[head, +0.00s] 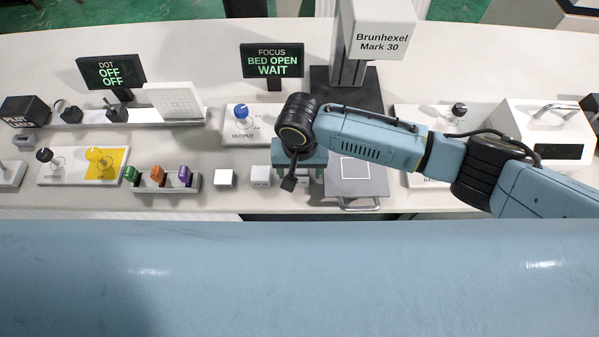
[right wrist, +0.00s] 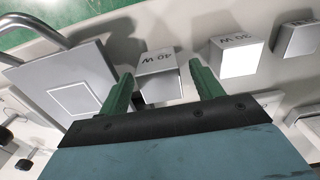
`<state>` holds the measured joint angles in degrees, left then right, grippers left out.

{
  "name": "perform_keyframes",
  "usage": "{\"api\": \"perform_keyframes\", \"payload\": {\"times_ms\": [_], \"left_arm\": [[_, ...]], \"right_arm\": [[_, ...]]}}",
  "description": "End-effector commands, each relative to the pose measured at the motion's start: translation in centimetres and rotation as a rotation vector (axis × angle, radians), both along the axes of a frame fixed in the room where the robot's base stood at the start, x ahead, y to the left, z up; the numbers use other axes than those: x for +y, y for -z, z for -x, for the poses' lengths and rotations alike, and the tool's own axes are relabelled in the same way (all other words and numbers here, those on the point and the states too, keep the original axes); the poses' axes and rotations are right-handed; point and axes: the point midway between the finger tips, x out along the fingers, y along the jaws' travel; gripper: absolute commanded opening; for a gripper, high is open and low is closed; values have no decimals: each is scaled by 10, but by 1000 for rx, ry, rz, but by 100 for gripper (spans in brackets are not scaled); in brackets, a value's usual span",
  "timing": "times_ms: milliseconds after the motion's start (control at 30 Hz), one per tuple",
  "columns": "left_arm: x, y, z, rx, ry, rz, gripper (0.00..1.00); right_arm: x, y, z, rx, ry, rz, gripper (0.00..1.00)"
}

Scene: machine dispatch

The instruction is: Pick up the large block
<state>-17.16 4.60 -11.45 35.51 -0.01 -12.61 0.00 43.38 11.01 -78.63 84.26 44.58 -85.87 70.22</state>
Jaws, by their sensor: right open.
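Several pale cube blocks stand in a row on the white bench. In the right wrist view, a block marked "40 W" (right wrist: 160,84) is between the two green fingers of my right gripper (right wrist: 160,82), with gaps at its sides. A second marked block (right wrist: 238,58) and a further block (right wrist: 298,38) stand to its right. In the head view, two blocks show, the left one (head: 224,178) and the middle one (head: 261,175). The block nearest the plate is hidden there by my right gripper (head: 299,178), which is open and points down. The left gripper is out of view.
A grey square plate with a handle (head: 357,170) lies just right of my right gripper. A holder with green, orange and purple pieces (head: 160,185) stands left of the blocks. The Brunhexel machine column (head: 350,70) rises behind. A sign reads "BED OPEN WAIT" (head: 272,61).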

Motion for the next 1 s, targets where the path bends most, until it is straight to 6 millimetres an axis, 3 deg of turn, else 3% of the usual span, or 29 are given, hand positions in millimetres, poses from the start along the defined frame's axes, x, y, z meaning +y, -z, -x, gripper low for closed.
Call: {"api": "perform_keyframes", "payload": {"times_ms": [167,600,867,1000], "left_arm": [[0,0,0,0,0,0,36],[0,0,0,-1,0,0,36],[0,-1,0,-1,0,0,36],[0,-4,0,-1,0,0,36]], "right_arm": [[0,0,0,0,-1,-1,65],[0,0,0,0,0,0,9],[1,-3,0,-1,0,-2,9],[1,-21,-1,-2,-1,-4,9]]}}
